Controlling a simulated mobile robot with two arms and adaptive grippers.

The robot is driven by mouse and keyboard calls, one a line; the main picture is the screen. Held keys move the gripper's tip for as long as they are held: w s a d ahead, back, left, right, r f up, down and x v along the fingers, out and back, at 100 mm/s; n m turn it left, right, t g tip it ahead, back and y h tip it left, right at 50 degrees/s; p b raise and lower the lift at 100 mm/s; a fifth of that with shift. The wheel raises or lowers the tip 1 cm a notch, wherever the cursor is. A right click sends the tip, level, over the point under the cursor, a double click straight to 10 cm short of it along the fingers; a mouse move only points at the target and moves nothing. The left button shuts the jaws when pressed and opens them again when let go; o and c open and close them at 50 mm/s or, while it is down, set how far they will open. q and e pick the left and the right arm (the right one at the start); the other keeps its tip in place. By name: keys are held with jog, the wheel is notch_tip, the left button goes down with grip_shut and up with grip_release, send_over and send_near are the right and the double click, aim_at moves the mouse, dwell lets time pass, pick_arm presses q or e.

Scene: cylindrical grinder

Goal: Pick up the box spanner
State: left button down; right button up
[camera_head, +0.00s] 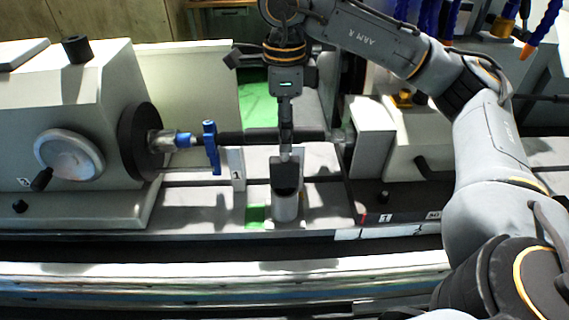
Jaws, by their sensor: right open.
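My right gripper (286,151) hangs down in the middle of the view, seen edge-on. It is open, and I see nothing held in it. Its fingers are in front of the dark horizontal bar between the two machine heads. Just below the fingertips is an upright grey cylinder (286,208) with a dark upper part. I cannot tell whether the fingers touch it. I cannot clearly make out which thing is the box spanner; this cylinder may be it or a holder. My left gripper is not in view.
A workhead with a handwheel (70,155) stands at the left, a tailstock (372,135) at the right. A dark bar (245,136) with a blue clamp (211,147) spans between them. Blue coolant hoses (541,28) hang at the upper right. The front rail (120,275) is clear.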

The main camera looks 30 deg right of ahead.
aim_at(284, 169)
jog(key=shift+s+f, duration=0.1)
jog(key=shift+f, duration=0.35)
notch_tip(284, 169, down, 5)
jog(key=shift+r+p, duration=0.15)
jog(key=shift+p, duration=1.05)
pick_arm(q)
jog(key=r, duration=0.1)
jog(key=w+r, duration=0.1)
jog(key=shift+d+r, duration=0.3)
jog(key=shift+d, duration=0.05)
